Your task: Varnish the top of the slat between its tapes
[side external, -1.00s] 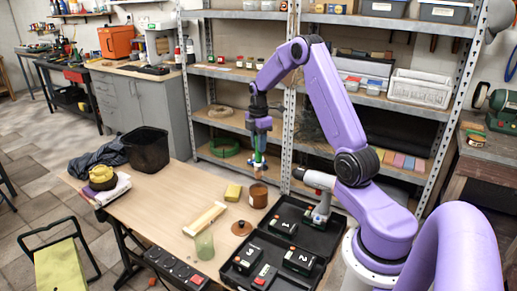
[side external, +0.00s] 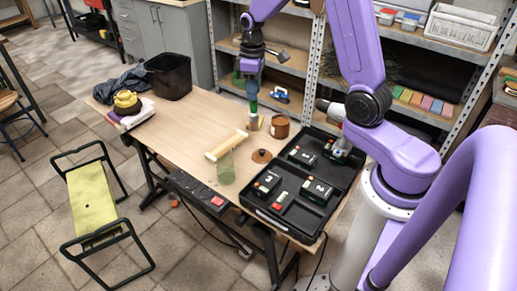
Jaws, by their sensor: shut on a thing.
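The slat (side external: 227,146) is a pale wooden strip lying diagonally on the workbench. Its ends look yellowish; the tapes are too small to make out clearly. My gripper (side external: 252,88) is shut on a brush (side external: 253,104) with a green and blue handle, held upright with its bristles down. I cannot tell whether the bristles touch anything. An open brown jar (side external: 280,127) stands right of the brush.
A greenish glass (side external: 226,172) stands close to the slat's near end. A black case (side external: 318,221) with numbered blocks and a drill fills the right side. The bench (side external: 185,135) left of the slat is clear.

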